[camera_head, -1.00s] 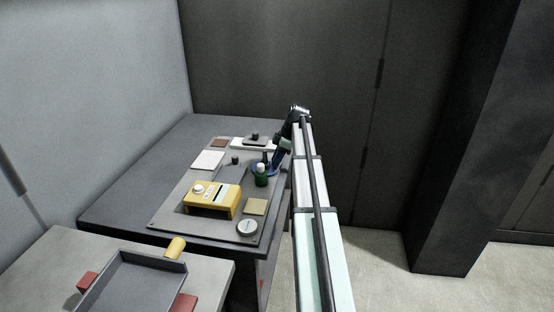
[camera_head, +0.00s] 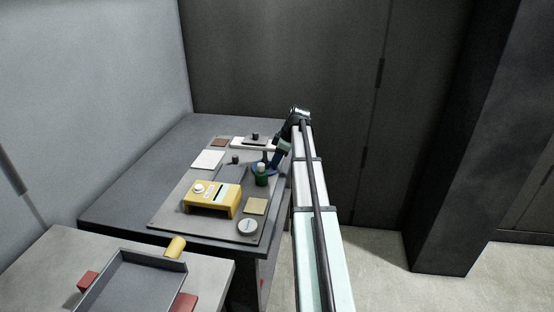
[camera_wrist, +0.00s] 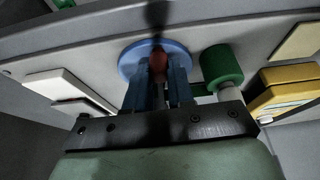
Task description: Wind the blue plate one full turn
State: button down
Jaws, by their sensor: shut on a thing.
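The blue plate (camera_head: 257,171) is a round disc on the grey panel at the right side of the bench, partly hidden by the green-topped item and my arm. In the wrist view the blue plate (camera_wrist: 131,62) lies beyond my fingers, with a dark red upright peg (camera_wrist: 159,62) over it. My gripper (camera_wrist: 160,82) is shut on this peg, one finger on each side. The lower part of the peg is hidden between the fingers. In the head view my gripper (camera_head: 273,162) is small and its fingertips are hard to make out.
A green cylinder (camera_wrist: 222,65) stands close to the right of my fingers in the wrist view. A yellow box (camera_head: 213,198), a round dial (camera_head: 248,227) and a white pad (camera_head: 208,159) are on the panel. A grey tray (camera_head: 130,285) is on the nearer table.

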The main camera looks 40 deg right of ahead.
jog(key=shift+s+a+m+t+h, duration=0.2)
jog(key=shift+a+m+t+h, duration=0.15)
jog(key=shift+m, duration=0.65)
jog(key=shift+s+a+m+t+h, duration=0.2)
jog(key=shift+a+m, duration=0.25)
jog(key=shift+m, duration=0.55)
jog(key=shift+a+m+h, duration=0.45)
jog(key=shift+m, duration=0.85)
jog(key=c, duration=1)
grip_release()
jog(key=shift+r, duration=0.1)
jog(key=v, duration=1.3)
jog(key=shift+s+a+r, duration=0.1)
jog(key=shift+s+r, duration=0.15)
jog(key=shift+s, duration=0.1)
